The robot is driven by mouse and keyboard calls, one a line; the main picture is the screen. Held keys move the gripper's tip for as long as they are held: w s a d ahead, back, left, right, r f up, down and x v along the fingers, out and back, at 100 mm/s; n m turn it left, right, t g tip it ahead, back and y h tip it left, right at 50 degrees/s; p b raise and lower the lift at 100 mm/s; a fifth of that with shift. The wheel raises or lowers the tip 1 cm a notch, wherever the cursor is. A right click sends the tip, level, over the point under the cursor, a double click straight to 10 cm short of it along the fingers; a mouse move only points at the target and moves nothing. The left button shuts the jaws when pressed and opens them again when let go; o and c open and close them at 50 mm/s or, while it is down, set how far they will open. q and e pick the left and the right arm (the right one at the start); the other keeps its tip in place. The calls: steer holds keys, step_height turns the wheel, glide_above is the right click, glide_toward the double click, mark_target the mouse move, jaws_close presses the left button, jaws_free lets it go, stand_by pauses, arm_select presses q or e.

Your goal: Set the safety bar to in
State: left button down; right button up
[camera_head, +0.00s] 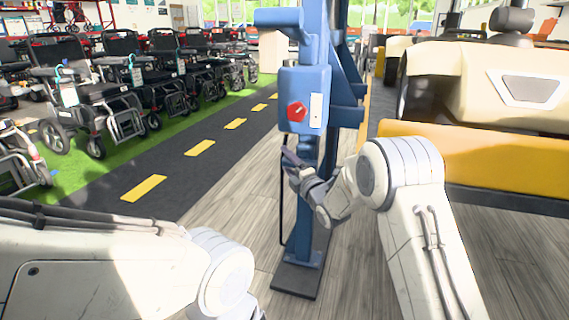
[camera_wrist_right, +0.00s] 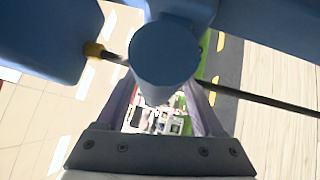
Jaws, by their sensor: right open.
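A blue lift post (camera_head: 309,235) stands upright on a dark base plate in the middle of the head view. A blue box with a red knob (camera_head: 297,111) is fixed to it. A thin black bar (camera_head: 283,205) runs down beside the post. In the right wrist view a thin dark rod (camera_wrist_right: 265,97) runs right from behind a blue round part (camera_wrist_right: 165,58); I cannot tell which piece is the safety bar. My right gripper (camera_head: 292,160) is open just below the box, close to the post. In its wrist view the fingers (camera_wrist_right: 163,102) straddle the round part's lower end; contact is unclear.
A cream and yellow vehicle (camera_head: 480,150) stands close on the right. A dark lane with yellow dashes (camera_head: 190,170) runs between. My left arm shows at the lower left, its gripper out of frame.

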steer(key=p+v, duration=0.3)
steer(key=v, duration=0.6)
steer(key=shift+d+p, duration=0.15)
steer(key=shift+p, duration=0.25)
steer(key=shift+s+d+f, duration=0.15)
steer(key=shift+s+d, duration=0.15)
steer(key=shift+s, duration=0.3)
